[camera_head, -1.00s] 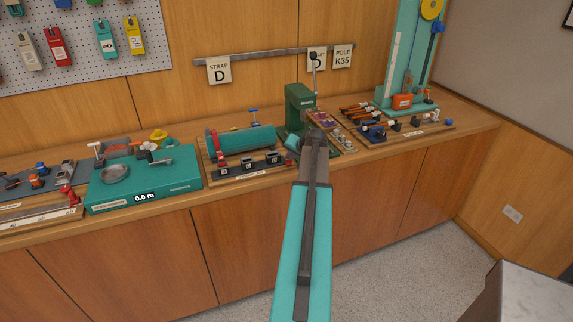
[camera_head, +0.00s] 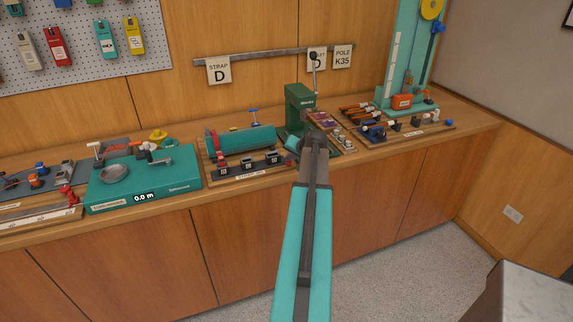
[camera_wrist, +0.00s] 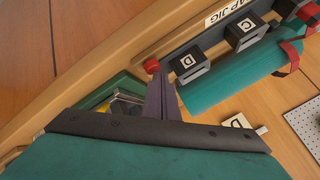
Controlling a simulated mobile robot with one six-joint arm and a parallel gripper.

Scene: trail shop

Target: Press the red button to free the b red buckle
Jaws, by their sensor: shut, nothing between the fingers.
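The strap jig (camera_head: 250,174) is a dark rack on a wooden base, in front of a teal cylinder (camera_head: 245,142). In the wrist view, a red button (camera_wrist: 151,66) sits at the end of the rack beside the block marked D (camera_wrist: 188,63). A block marked C (camera_wrist: 246,30) comes after it. A red buckle (camera_wrist: 306,12) with a red strap around the cylinder is at the upper right, partly cut off. My gripper (camera_wrist: 160,82) is shut and empty, its tips close to the button; contact cannot be told. In the head view my arm's end hides the fingers.
A green press (camera_head: 298,105) stands right of the jig, with small parts beside it. A teal scale box (camera_head: 145,185) is at the left. Tools on a board (camera_head: 410,130) and a teal tower (camera_head: 405,60) are at the right.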

